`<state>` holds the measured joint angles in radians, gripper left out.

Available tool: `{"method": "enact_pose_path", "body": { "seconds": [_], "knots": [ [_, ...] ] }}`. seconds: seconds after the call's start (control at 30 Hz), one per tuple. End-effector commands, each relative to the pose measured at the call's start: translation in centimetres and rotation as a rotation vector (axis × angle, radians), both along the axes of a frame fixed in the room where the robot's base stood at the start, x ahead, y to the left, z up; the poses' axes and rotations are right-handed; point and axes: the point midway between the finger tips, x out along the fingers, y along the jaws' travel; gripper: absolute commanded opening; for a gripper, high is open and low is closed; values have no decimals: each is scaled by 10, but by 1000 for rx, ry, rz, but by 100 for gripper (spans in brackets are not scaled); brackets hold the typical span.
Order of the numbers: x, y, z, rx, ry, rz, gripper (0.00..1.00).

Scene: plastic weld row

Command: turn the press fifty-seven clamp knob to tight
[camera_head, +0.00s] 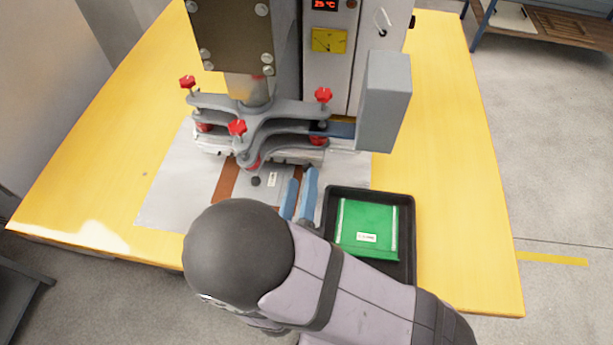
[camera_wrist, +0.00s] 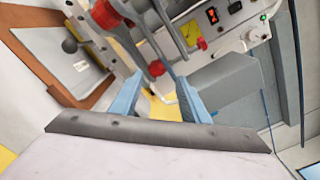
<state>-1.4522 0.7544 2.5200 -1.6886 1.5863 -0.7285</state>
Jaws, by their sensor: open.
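The press has several red knobs on its grey clamp arms. In the head view, upper red knobs show at the left (camera_head: 187,82), front (camera_head: 237,128) and right (camera_head: 323,95), with more red pieces below the arms. I cannot tell which knob belongs to press fifty-seven; no such label is readable. My gripper (camera_head: 300,193) has blue fingers, open and empty, low in front of the press and right of the front knob. In the wrist view, my gripper (camera_wrist: 158,100) points toward the press, and a red knob (camera_wrist: 156,68) shows beyond the fingers, apart from them.
A black tray (camera_head: 408,225) with a green item (camera_head: 360,222) lies right of my gripper. A grey box (camera_head: 384,100) sticks out on the press's right. A control panel (camera_head: 341,70) has a temperature display. The yellow table (camera_head: 450,150) is clear at the right.

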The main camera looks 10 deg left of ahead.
Motion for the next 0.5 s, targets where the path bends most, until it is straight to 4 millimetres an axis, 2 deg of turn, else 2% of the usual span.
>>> {"method": "enact_pose_path", "body": {
  "seconds": [0.27,0.5],
  "knots": [
    [0,0,-21,-2,0,0,42],
    [0,-1,-55,-2,1,-1,42]
  ]
}}
